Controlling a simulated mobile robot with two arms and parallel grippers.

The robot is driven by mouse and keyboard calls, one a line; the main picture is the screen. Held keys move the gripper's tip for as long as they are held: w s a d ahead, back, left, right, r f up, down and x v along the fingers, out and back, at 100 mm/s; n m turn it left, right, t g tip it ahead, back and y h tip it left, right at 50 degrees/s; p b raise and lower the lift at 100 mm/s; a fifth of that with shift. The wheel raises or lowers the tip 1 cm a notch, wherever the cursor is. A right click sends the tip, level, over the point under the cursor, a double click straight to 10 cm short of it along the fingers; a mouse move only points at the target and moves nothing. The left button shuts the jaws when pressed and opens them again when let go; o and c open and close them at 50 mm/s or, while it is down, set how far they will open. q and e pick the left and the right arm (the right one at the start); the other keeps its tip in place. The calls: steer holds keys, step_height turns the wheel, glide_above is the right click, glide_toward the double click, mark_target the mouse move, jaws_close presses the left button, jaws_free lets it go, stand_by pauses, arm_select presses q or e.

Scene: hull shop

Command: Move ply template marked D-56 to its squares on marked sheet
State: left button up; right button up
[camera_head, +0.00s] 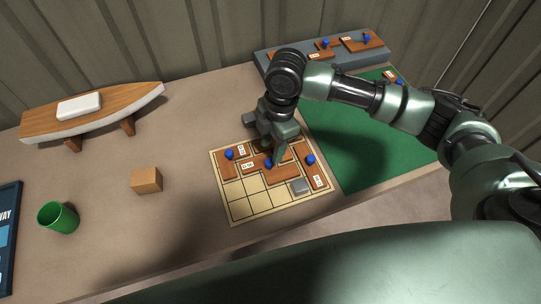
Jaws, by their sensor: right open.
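The marked sheet (243,208), pale with a grid of squares, lies on the bench. Several brown ply templates with blue knobs lie on its upper part. One template (283,174) is in the middle, beside a small label (247,165) that may read D-56, too small to be sure. Another template (226,166) lies at the left and one (307,159) at the right. My right gripper (276,158) is open, pointing down at the middle template and its blue knob (268,163). It hides part of the sheet's top squares; I cannot tell whether it touches. My left gripper is out of view.
A green mat (357,145) lies to the right, with a grey rack (350,57) of templates behind. A wooden cube (146,180), green cup (59,218) and boat model (97,112) stand left. The bench between is clear.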

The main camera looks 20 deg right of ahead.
step_height(320, 180, up, 7)
steer(key=shift+d+b, duration=0.35)
steer(key=shift+d, duration=0.05)
steer(key=shift+w+f, duration=0.1)
steer(key=shift+f, duration=0.05)
stand_by(0.4)
